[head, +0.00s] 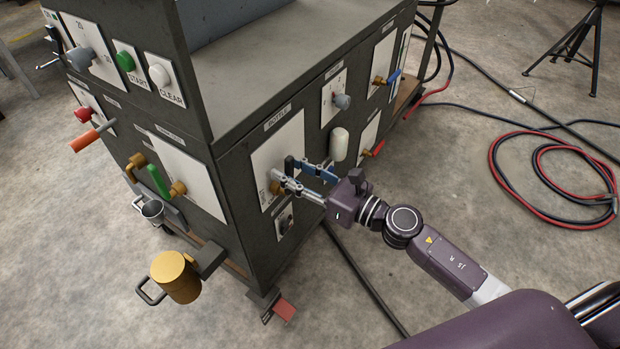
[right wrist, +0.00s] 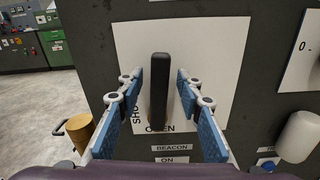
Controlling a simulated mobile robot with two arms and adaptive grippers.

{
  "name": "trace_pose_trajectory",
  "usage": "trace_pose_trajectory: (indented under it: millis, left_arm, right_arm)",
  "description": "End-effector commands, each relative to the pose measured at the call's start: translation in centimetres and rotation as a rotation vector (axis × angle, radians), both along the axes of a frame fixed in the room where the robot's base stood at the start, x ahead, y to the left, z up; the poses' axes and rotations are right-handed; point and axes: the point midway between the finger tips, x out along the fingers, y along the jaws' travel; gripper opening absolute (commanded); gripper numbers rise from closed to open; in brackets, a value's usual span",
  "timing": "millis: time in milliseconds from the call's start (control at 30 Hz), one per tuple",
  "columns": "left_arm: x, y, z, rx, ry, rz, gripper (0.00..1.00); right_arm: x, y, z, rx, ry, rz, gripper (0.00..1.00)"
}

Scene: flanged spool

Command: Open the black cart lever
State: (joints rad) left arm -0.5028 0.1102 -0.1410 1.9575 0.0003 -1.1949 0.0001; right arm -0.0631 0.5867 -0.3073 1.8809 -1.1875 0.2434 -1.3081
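The black lever (right wrist: 159,88) stands upright in the right wrist view, in front of a white panel on the cart. Lettering reading "OPEN" shows at its lower end, and partly hidden vertical lettering is to its left. The lever also shows in the head view (head: 289,165), beside a brass fitting (head: 277,188) under the "BOTTLE" label. My right gripper (head: 299,174) is open, with one blue-padded finger on each side of the lever. In the right wrist view gaps show between the lever and both fingers. My left gripper is not in view.
The dark cart (head: 240,235) carries other controls: a white knob (head: 339,144), a blue lever (head: 394,76), a red lever (head: 377,148) and a green lever (head: 158,181). A brass cylinder (head: 175,277) juts out at the lower left. Cables (head: 553,190) lie on the floor at right.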

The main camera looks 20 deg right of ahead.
Motion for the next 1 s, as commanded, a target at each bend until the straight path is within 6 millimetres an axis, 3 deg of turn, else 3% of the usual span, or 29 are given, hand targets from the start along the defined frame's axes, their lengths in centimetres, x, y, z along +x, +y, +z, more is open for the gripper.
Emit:
trace_pose_trajectory:
  millis: [600,1000]
  left_arm:
    - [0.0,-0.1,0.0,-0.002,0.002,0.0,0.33]
    - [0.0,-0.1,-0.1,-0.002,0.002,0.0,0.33]
  right_arm:
    - [-7.7,-5.9,-0.2,-0.001,0.004,-0.001,0.33]
    - [-9.1,-7.1,-0.1,-0.003,0.0,0.0,0.33]
